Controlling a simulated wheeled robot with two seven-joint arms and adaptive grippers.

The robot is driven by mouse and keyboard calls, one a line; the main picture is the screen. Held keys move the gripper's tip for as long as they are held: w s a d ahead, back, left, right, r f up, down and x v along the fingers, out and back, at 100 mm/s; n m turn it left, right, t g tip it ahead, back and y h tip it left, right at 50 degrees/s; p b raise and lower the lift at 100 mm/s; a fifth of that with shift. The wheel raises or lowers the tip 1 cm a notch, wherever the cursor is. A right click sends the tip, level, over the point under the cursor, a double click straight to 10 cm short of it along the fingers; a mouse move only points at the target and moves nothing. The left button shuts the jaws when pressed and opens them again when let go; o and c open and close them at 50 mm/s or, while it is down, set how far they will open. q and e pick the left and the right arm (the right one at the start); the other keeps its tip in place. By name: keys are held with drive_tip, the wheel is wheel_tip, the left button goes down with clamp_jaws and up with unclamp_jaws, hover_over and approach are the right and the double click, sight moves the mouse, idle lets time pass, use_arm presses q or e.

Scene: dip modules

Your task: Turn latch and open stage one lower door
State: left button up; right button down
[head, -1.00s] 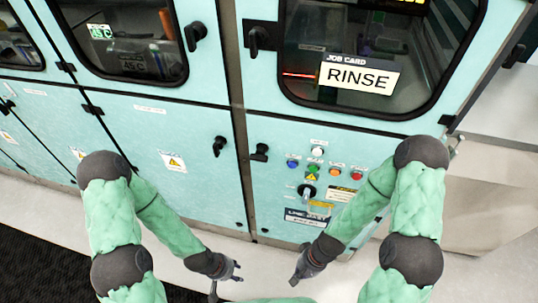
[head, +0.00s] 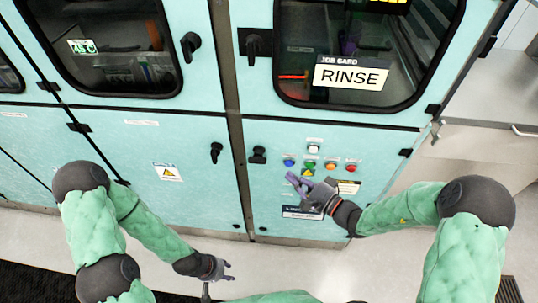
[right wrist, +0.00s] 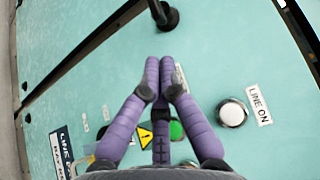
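The right cabinet's pale teal lower door (head: 330,140) is shut and carries a button panel. Its black latch (head: 257,155) is near the left edge; a black handle also shows at the top of the right wrist view (right wrist: 165,15). The neighbouring lower door (head: 170,150) is shut, with its own black latch (head: 216,151). No stage number is legible. My right gripper (head: 296,180) is in front of the panel, right of and below the latch, apart from it. My left gripper (head: 230,270) is open and empty, low before the cabinets.
Several coloured buttons, including a blue one (head: 289,162) and a red one (head: 351,168), are close to my right gripper. Upper windowed doors with black handles (head: 190,46) are shut; one bears a RINSE card (head: 350,75). The pale floor (head: 270,268) before the cabinets is clear.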

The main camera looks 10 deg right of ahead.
drive_tip(key=t+b, duration=0.1)
drive_tip(key=b, duration=0.1)
approach(264, 149)
drive_tip(key=x, duration=0.6)
drive_tip(key=shift+s, duration=0.1)
drive_tip(key=shift+a, duration=0.1)
